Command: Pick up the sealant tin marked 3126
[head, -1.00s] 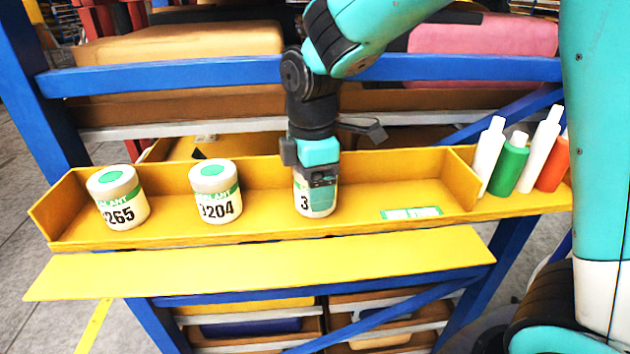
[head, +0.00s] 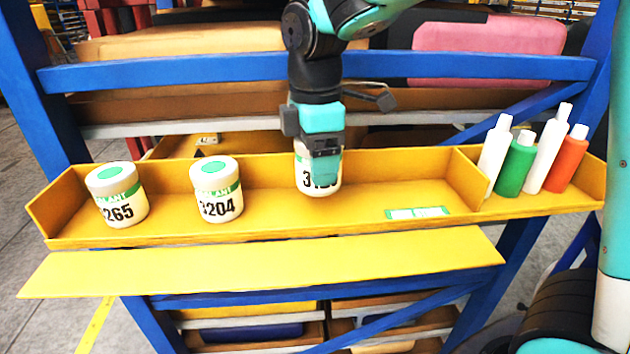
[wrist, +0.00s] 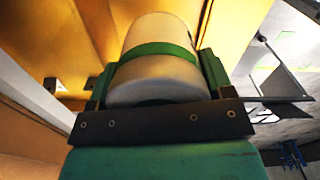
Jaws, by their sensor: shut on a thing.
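A white sealant tin with a green band (head: 303,177) is held in my gripper (head: 321,158) over the yellow shelf tray (head: 375,180). Its number begins with 3; the other digits are partly covered by the gripper. In the wrist view, the tin (wrist: 158,65) sits between the two fingers of my gripper (wrist: 158,82). The tin is raised a little above the tray floor. The tin marked 3204 (head: 217,190) stands upright to its left. The tin ending in 265 (head: 118,195) stands upright farther left.
White, green and orange bottles (head: 519,163) stand in the right section behind a yellow divider (head: 470,178). A green and white label (head: 417,212) lies on the tray floor. A blue beam (head: 190,73) crosses behind.

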